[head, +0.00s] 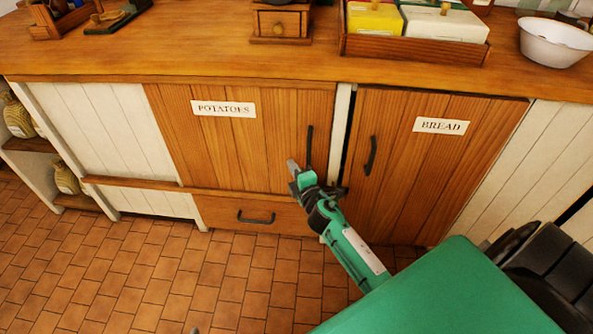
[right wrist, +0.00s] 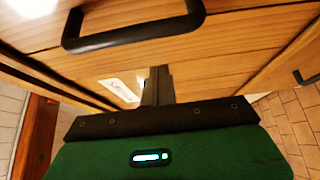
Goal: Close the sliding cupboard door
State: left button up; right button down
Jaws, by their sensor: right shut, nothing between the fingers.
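The wooden cupboard door labelled POTATOES (head: 240,140) stands under the counter, above a wooden rail. White planks (head: 90,125) show to its left, and a narrow white post borders its right edge. Its black bar handle (head: 309,150) is upright near that edge. My right gripper (head: 293,168) is shut and empty, in front of the door's lower right, just left of the handle's lower end. Contact cannot be told. In the right wrist view, the shut fingers (right wrist: 157,85) point at wood beneath a large black handle (right wrist: 135,28). Only a small grey tip, possibly my left gripper (head: 195,330), shows at the bottom edge.
The BREAD door (head: 430,165), with its own handle, is right of the post. A drawer (head: 255,216) lies below the rail. Jars stand on shelves (head: 30,145) at far left. The counter (head: 200,50) holds boxes and a bowl. The tiled floor (head: 130,270) is clear.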

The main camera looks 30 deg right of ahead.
pick_arm(q)
jog(key=shift+s+a, duration=0.1)
jog(key=shift+a, duration=0.15)
pick_arm(e)
jog(key=s+a, duration=0.1)
jog(key=s, duration=0.9)
